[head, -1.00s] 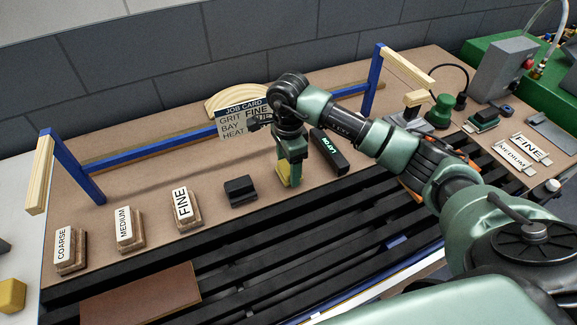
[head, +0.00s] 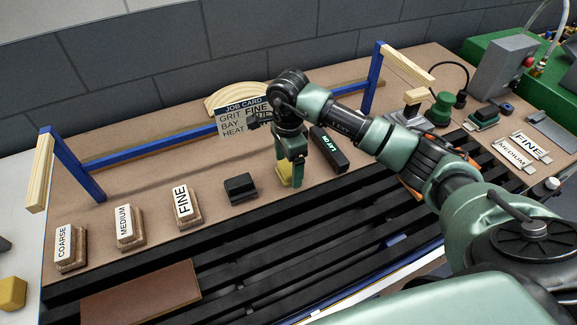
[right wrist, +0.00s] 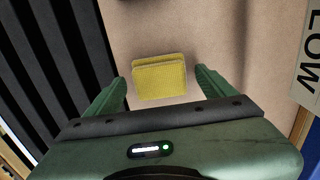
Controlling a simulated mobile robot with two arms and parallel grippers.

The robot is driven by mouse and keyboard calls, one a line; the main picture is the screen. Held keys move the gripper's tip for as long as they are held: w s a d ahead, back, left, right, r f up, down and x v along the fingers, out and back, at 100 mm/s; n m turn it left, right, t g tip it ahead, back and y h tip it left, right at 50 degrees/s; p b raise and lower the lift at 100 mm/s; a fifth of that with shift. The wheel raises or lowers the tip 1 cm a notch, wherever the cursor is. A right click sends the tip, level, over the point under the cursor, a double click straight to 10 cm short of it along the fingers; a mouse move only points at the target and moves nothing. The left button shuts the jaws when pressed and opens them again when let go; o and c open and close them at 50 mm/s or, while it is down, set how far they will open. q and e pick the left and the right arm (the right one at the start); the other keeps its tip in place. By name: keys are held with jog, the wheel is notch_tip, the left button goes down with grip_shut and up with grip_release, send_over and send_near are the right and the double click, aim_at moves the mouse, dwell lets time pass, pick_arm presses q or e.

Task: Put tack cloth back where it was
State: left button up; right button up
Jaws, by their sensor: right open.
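The yellow tack cloth (right wrist: 160,78) lies folded on the brown bench board, flat in the right wrist view. In the head view the cloth (head: 284,173) shows partly, behind the gripper fingers. My right gripper (right wrist: 162,90) is open, with one finger on each side of the cloth's near edge and a gap to both. In the head view the right gripper (head: 291,172) points down over the cloth. I cannot tell how high its fingertips are above the board. My left gripper is not in view.
A black block marked LOW (head: 328,150) lies close to the right of the gripper. A dark block (head: 240,188) and sanding blocks marked FINE (head: 187,206), MEDIUM (head: 129,227) and COARSE (head: 70,249) stand left. The job card (head: 240,117) is behind. Black slats (head: 330,215) run in front.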

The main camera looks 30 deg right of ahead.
aim_at(288, 166)
notch_tip(288, 166, up, 11)
jog(key=b, duration=0.2)
jog(key=shift+b, duration=0.35)
